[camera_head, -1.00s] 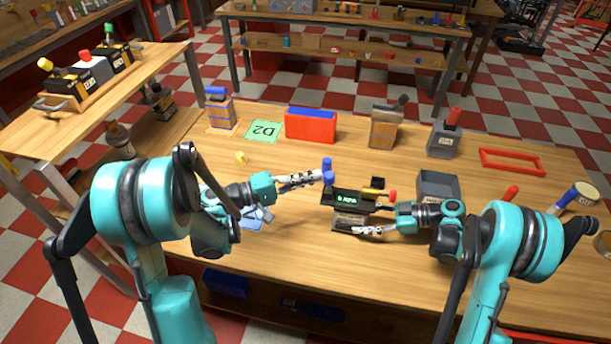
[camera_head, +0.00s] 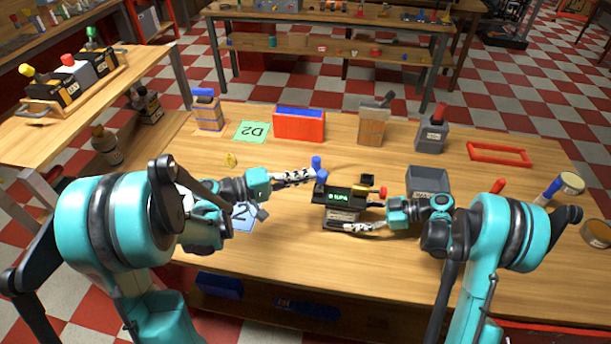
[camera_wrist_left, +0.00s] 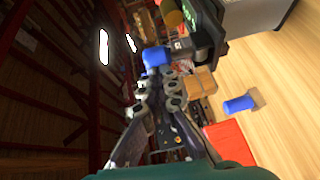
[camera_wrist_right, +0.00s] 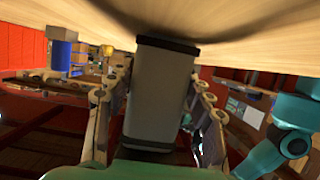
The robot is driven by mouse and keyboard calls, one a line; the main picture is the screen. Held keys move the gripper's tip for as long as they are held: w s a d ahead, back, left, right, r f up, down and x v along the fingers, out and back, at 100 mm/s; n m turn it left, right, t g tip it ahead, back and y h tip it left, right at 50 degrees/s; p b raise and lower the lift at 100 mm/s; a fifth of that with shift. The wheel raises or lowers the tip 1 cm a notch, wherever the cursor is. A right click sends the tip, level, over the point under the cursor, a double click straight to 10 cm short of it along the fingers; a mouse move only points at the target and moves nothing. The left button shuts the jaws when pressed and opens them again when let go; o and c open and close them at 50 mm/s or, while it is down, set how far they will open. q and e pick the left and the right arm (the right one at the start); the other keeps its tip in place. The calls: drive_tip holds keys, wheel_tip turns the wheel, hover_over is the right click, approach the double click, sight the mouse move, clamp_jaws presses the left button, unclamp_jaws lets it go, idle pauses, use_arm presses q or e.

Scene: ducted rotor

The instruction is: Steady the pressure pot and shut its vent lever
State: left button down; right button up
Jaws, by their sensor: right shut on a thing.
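The pressure pot (camera_head: 342,214) is a dark block with a green-lit display, standing near the middle of the table. A blue lever handle (camera_head: 317,163) rises at its left end, and a red knob (camera_head: 382,192) shows at its right. My right gripper (camera_head: 362,227) is shut on the pot's near side; the right wrist view shows a grey body (camera_wrist_right: 153,95) between its fingers. My left gripper (camera_head: 309,174) is at the blue handle, its fingers close together. In the left wrist view the blue handle (camera_wrist_left: 156,57) is just beyond the fingertips; contact is unclear.
A grey open bin (camera_head: 428,181) stands right of the pot. Behind are a red and blue box (camera_head: 299,124), a green D2 mat (camera_head: 252,131), a wooden block (camera_head: 373,126), a grey bottle (camera_head: 431,135) and a red frame (camera_head: 499,153). Table left of the bin's rear is mostly clear.

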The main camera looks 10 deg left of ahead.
use_arm(q)
drive_tip(key=w+a+v, duration=0.1)
drive_tip(key=w+v, duration=0.1)
drive_tip(key=v, duration=1)
drive_tip(key=shift+a, duration=0.55)
drive_tip(key=shift+f, duration=0.1)
use_arm(e)
drive_tip(key=o, duration=1.1)
drive_tip(key=shift+o, duration=0.2)
